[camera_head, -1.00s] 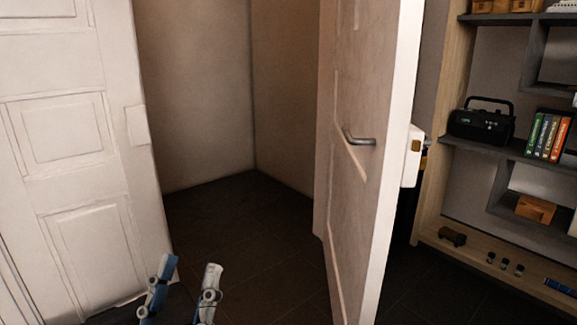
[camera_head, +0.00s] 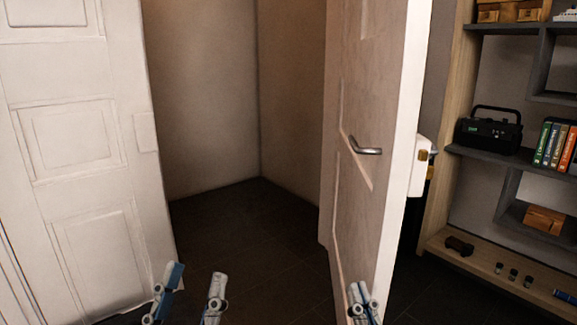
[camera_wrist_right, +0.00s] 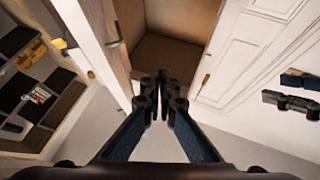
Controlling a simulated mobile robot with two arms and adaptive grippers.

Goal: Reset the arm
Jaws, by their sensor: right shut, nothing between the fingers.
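My left gripper (camera_head: 190,292) is at the bottom of the head view, left of centre, with its two fingers apart and nothing between them. It also shows at the right edge of the right wrist view (camera_wrist_right: 298,89). My right gripper (camera_head: 362,300) is at the bottom of the head view, in front of the lower part of the open door. Its fingers are together and hold nothing. In the right wrist view its fingertips (camera_wrist_right: 161,88) meet near the centre.
An open door (camera_head: 355,215) with a metal handle (camera_head: 361,147) stands right of the middle. A white panelled door (camera_head: 75,140) is at the left. Dark floor (camera_head: 250,235) is clear between them. A shelf unit (camera_head: 457,170) with a radio (camera_head: 488,130) stands at the right.

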